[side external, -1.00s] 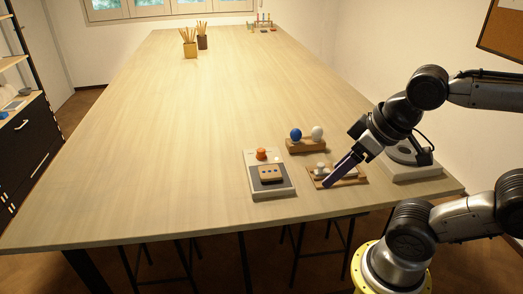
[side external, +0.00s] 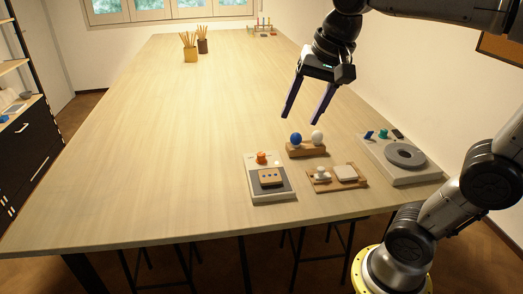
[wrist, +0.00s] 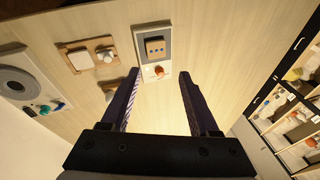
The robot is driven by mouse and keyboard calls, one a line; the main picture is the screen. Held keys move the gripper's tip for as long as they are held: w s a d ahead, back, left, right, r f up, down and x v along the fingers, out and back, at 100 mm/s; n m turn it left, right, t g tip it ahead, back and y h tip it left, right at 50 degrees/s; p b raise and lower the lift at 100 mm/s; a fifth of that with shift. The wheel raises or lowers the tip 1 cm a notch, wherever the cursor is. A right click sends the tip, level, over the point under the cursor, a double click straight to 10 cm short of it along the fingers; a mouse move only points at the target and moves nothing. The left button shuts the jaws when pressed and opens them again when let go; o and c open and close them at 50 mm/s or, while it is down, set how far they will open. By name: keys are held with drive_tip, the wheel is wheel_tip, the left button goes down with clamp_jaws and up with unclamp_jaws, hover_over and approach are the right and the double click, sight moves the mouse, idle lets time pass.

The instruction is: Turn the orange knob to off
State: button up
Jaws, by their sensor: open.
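The orange knob (side external: 261,157) sits at the far end of a pale panel (side external: 286,193) with a dark inset, which lies near the table's front edge. It also shows in the wrist view (wrist: 159,71). A wooden block with blue dots (side external: 270,176) is on the same panel. My gripper (side external: 302,118) is open and empty, raised above the table and pointing down. In the wrist view the knob appears between my two fingertips, with nothing touching it. Which way the knob is set cannot be told.
A wooden stand (side external: 306,151) with a blue ball (side external: 296,138) and a white ball (side external: 317,137) is right of the knob. A wooden tray (side external: 322,187) with pale parts and a grey wheel unit (side external: 412,178) are farther right. The table's left side is clear.

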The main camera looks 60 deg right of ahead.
drive_tip(key=w+d+m+g, duration=0.2)
drive_tip(key=w+d+m, duration=0.2)
drive_tip(key=w, duration=0.6)
drive_tip(key=m+g, duration=0.2)
hover_over(261, 154)
wheel_tip(261, 154, down, 8)
wheel_tip(261, 154, down, 13)
drive_tip(key=shift+d+f, duration=0.1)
clamp_jaws()
